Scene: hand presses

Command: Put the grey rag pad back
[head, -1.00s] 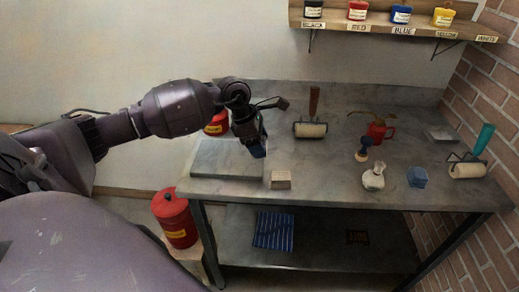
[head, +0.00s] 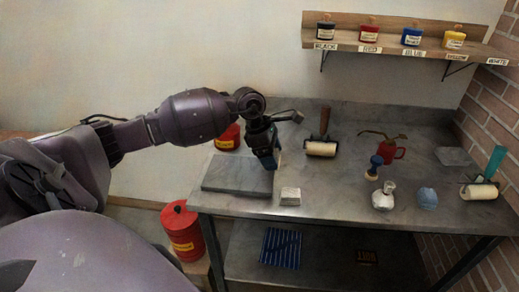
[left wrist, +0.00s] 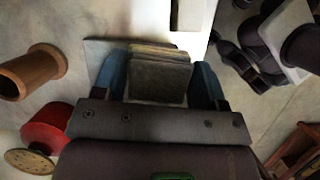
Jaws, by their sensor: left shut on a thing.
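My left gripper (head: 268,162) is over the right edge of a flat grey slab on the bench, fingers pointing down. In the left wrist view its two blue fingers (left wrist: 160,85) are shut on the grey rag pad (left wrist: 160,80), a layered, grey-brown block. In the head view the pad is not clearly seen, hidden by the gripper. I cannot tell whether the pad touches the surface below. My right gripper is not in view.
The grey slab (head: 235,177) lies at the bench's left. A pale block (head: 290,196) sits just right of it. The bench front centre is clear.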

